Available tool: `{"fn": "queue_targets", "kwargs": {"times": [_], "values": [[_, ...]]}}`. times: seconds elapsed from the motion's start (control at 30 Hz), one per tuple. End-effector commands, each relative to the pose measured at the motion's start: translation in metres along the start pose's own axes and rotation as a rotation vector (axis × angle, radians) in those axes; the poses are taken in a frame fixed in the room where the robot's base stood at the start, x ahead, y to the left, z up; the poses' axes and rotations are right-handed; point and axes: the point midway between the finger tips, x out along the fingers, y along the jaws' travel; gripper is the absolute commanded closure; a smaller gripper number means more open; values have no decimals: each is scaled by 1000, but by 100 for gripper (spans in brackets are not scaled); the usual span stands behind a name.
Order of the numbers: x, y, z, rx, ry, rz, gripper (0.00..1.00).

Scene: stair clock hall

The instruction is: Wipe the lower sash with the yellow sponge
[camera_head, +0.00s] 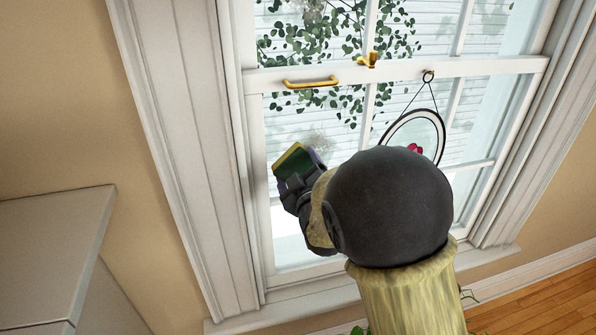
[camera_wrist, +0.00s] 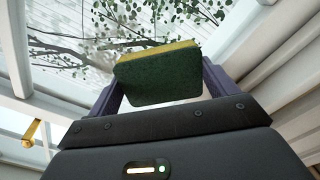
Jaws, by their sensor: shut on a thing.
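The sponge (camera_head: 293,163), yellow with a dark green side, is held in my gripper (camera_head: 300,176) at the left part of the lower sash (camera_head: 445,69). The wrist view shows the sponge (camera_wrist: 158,78) between both fingers of my gripper (camera_wrist: 160,88), with its green face toward that camera and its yellow edge at the top. A faint greyish smudge (camera_head: 319,142) shows on the lower sash's glass, just above and right of the sponge. I cannot tell whether the sponge touches the glass. My arm hides the lower middle of the sash.
A brass handle (camera_head: 310,83) and a brass latch (camera_head: 368,60) are on the rail. A round framed ornament (camera_head: 440,128) hangs by a cord from a hook over the right panes. A grey cabinet (camera_head: 50,235) stands at the left. Wooden floor (camera_head: 550,305) is at lower right.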

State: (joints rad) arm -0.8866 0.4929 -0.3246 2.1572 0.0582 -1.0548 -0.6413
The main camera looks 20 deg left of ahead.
Motion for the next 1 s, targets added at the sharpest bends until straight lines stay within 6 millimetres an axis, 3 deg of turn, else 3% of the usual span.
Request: {"fn": "queue_targets", "kwargs": {"times": [0.77, 1.0], "values": [[12, 0, 0, 0, 0, 1, 33], [11, 9, 10, 1, -1, 3, 33]]}}
